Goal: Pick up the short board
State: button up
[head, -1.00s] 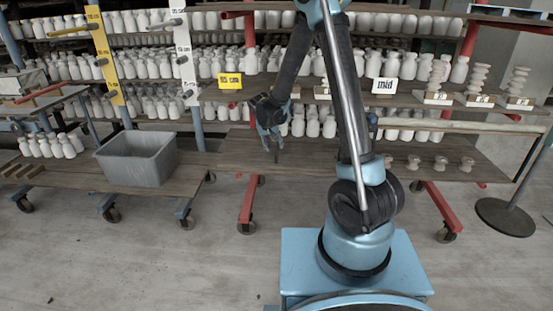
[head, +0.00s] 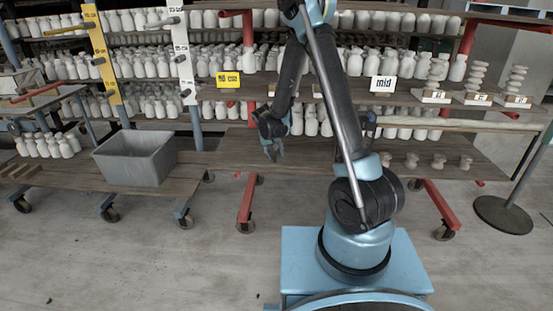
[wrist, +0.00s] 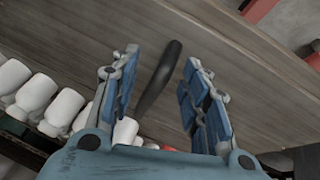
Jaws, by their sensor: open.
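My gripper (head: 274,152) hangs over the low wooden shelf (head: 225,158), left of my arm's base. In the wrist view my gripper (wrist: 158,75) has its two blue padded fingers spread wide. A slim dark rod-like piece (wrist: 157,78) shows between the fingers, over the plank surface (wrist: 235,70); I see no finger touching it. I cannot tell whether it lies on the plank. Small flat wooden pieces (head: 18,170) lie at the far left of the low shelving. No piece is clearly recognisable as the short board.
A grey bin (head: 135,160) stands left on the low shelf. White bottles (head: 48,146) and stacked pale pieces (head: 516,80) fill the racks. Signs (head: 228,80) (head: 384,84) hang on a shelf edge. Red wheeled legs (head: 247,200) stand below. The front floor (head: 150,255) is clear.

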grip_shut()
jog(key=shift+r, duration=0.1)
dwell(0.4)
